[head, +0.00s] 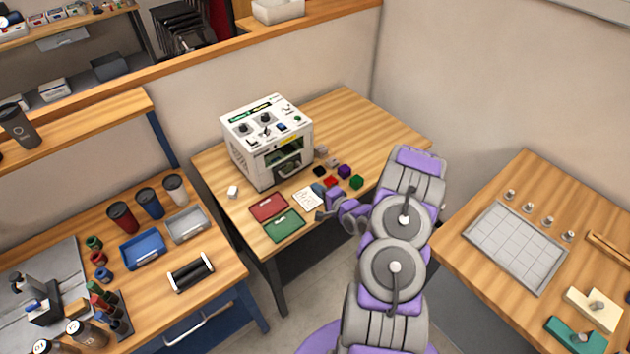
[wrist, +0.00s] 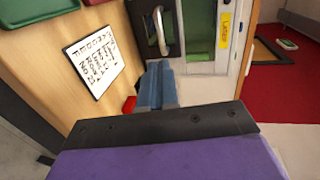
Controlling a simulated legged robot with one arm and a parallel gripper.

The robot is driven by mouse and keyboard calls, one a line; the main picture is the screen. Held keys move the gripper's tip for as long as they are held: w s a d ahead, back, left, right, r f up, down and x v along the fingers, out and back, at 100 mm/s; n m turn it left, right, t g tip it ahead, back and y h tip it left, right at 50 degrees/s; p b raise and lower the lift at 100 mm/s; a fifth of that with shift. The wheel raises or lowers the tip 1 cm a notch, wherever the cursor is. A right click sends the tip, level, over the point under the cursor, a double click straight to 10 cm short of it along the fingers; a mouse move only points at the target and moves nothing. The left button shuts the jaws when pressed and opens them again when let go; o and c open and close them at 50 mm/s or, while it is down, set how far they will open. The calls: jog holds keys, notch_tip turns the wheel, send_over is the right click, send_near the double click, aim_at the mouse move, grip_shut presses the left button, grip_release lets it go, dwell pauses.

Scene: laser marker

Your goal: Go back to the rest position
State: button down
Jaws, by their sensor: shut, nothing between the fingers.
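My gripper (head: 323,202) is at the front edge of the middle table (head: 355,118), in front of the laser marker. In the wrist view my gripper (wrist: 157,68) shows its two fingers together, with nothing between them. The white laser marker (head: 265,140) stands on the table, and its front with a handle also shows in the wrist view (wrist: 197,45).
A red tray (head: 268,206) and a green tray (head: 285,227) lie left of the gripper. Several small coloured blocks, such as a green one (head: 356,182), lie behind it. A side table with a grey grid tray (head: 515,247) stands at right. A bench with cups (head: 122,217) stands at left.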

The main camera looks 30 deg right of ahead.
jog(key=s+a+r+n+g+h, duration=0.1)
jog(key=s+a+r+n+g, duration=0.2)
jog(key=r, duration=0.3)
jog(key=s+a+r+n+g+h+b, duration=0.1)
jog(key=s+a+r+n+g, duration=0.15)
jog(key=r+n+g, duration=0.2)
jog(key=s+a+r+n+g+h, duration=0.1)
jog(key=s+a+r+n+g, duration=0.1)
jog(key=a+r+n, duration=0.3)
jog(key=s+a+r+n+g, duration=0.1)
jog(key=s+a+r, duration=0.3)
jog(key=s, duration=0.7)
jog(key=s+a+r+n+g+y+b, duration=0.1)
jog(key=s+a+r+g, duration=0.3)
jog(key=s+a, duration=0.4)
jog(key=s+a+r+n+g, duration=0.2)
jog(key=s+a, duration=0.4)
jog(key=s, duration=0.7)
notch_tip(320, 180, up, 3)
jog(key=shift+s+f+g+b, duration=0.1)
jog(key=shift+s+g+b, duration=0.25)
jog(key=shift+g, duration=0.1)
